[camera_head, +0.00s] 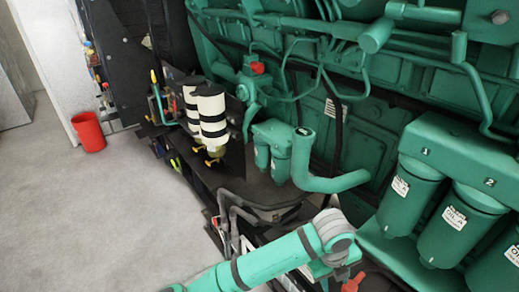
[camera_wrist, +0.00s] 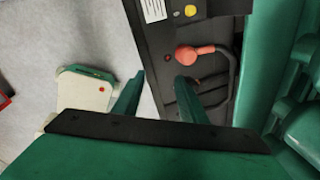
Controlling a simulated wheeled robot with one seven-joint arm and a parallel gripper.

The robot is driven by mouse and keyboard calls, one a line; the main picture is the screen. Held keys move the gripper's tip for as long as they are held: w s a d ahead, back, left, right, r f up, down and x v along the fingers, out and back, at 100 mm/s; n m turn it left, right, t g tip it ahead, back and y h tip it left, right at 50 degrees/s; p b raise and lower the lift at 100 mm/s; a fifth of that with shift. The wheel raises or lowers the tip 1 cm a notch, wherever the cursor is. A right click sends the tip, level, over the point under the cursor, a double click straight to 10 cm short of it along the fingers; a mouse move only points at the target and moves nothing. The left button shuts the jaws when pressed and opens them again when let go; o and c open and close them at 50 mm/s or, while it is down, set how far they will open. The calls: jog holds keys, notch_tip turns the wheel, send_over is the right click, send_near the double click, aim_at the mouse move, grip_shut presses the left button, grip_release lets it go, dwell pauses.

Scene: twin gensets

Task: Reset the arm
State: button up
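My gripper (camera_wrist: 160,76) shows in the wrist view with its two dark green fingers apart and nothing between them. Just past the right fingertip is a red knob (camera_wrist: 192,55) on a dark curved lever, apart from the fingers as far as I can tell. In the head view my teal arm (camera_head: 270,262) reaches from the bottom edge to the right, beside the green engine (camera_head: 375,130). Its grey wrist joint (camera_head: 335,232) is bent downward, and the fingers cannot be made out there. A red handle (camera_head: 353,283) shows just below the wrist.
Green filter canisters (camera_head: 450,233) hang at the right, close to my arm. Two cream filters with black bands (camera_head: 211,118) and a bent green pipe (camera_head: 330,182) stand behind it. A red bucket (camera_head: 88,131) is at the far left. The grey floor (camera_head: 90,220) at left is clear.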

jog(key=d+r+n+t+h, duration=0.2)
jog(key=d+r+n+h, duration=0.3)
jog(key=d, duration=0.4)
jog(key=d+r+n+t+h, duration=0.2)
jog(key=d+r+n+h, duration=0.3)
jog(key=d, duration=0.4)
jog(key=s+a+f+n+t+y, duration=0.35)
jog(key=a+f+n+t, duration=0.25)
jog(key=a+n, duration=0.4)
jog(key=s+a+f+n+t+y, duration=0.35)
jog(key=a+f+n+t, duration=0.2)
jog(key=a+n, duration=0.55)
jog(key=s+a+f+n+y, duration=0.1)
jog(key=s+a+y, duration=0.4)
jog(key=s+a, duration=1.3)
jog(key=shift+s+f+n+y, duration=0.3)
jog(key=shift+s+f+n, duration=0.1)
jog(key=shift+s, duration=0.7)
jog(key=shift+g, duration=0.25)
